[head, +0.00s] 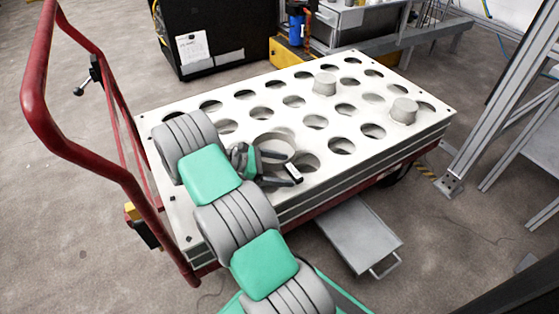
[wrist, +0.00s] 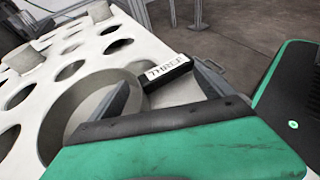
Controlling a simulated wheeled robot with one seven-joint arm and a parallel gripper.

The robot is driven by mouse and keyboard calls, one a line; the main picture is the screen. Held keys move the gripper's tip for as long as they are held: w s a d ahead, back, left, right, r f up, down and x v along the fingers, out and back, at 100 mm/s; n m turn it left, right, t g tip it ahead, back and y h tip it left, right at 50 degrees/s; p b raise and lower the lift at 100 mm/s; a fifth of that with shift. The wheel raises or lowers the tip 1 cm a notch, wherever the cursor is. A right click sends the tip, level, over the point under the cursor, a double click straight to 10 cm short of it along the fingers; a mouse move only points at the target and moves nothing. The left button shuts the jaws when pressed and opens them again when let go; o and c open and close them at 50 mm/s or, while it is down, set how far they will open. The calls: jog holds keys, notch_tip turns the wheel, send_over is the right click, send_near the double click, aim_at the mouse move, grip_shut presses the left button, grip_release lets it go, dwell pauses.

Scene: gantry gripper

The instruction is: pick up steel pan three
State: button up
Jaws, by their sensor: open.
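Steel pan three (head: 277,138) is a round, light grey pan on the white perforated cart top. Its round wall (wrist: 57,118) fills the left of the wrist view. A dark block with a white label reading "THREE" (wrist: 168,70) stands at its right side. My gripper (head: 291,169) is open at the pan's near side. In the wrist view its grey fingers (wrist: 166,78) stand apart, one on each side of the labelled block. I cannot tell whether either finger touches it. The pan's near side is partly hidden by my gripper.
The white cart top (head: 237,185) has several round holes. Two grey cylinders stand on it, one near the middle back (head: 325,83) and one at the right (head: 404,110). A red handle frame (head: 42,105) rises at the left. A metal tray (head: 355,235) sticks out below the cart.

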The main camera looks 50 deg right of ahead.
grip_shut()
dwell(0.8)
